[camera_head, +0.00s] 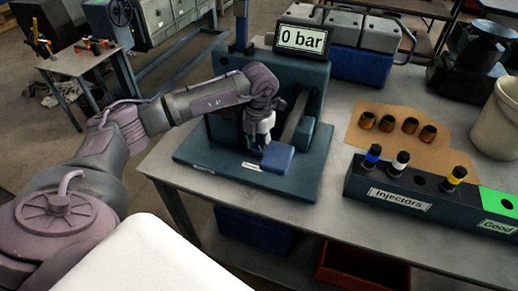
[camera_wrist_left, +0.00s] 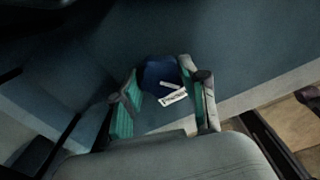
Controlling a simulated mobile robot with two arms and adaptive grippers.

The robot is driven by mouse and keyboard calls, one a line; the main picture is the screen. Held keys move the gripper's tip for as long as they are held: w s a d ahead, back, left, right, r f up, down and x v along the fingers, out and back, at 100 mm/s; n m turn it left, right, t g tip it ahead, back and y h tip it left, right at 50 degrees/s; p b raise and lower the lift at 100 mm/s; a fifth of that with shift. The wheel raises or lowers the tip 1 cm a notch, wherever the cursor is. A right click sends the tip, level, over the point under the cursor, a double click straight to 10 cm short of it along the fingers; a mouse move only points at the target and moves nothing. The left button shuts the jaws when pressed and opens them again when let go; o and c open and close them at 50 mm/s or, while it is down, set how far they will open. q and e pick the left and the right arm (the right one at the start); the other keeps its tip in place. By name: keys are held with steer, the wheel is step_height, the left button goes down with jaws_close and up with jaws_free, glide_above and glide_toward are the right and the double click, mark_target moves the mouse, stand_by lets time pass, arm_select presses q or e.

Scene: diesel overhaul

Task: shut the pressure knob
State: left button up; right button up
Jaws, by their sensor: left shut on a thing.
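The injector test stand (camera_head: 220,155) is a dark teal unit on the table, with a display (camera_head: 302,39) reading "0 bar". The fingers are shut on this knob. A white label (camera_wrist_left: 173,98) shows beside it. My right gripper is out of view.
To the right, a dark rack labelled Injectors (camera_head: 350,188) holds blue-, white- and yellow-banded injectors. Several copper-coloured cups (camera_head: 388,123) stand on cardboard (camera_head: 438,140). A pale bucket (camera_head: 497,122) is at the right edge. The table's front edge is clear.

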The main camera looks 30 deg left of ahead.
mark_target(259, 146)
arm_select(q)
steer(key=shift+m+b, duration=0.55)
steer(key=shift+m, duration=0.45)
steer(key=shift+r, duration=0.1)
steer(key=o, duration=1.1)
step_height(259, 146, up, 12)
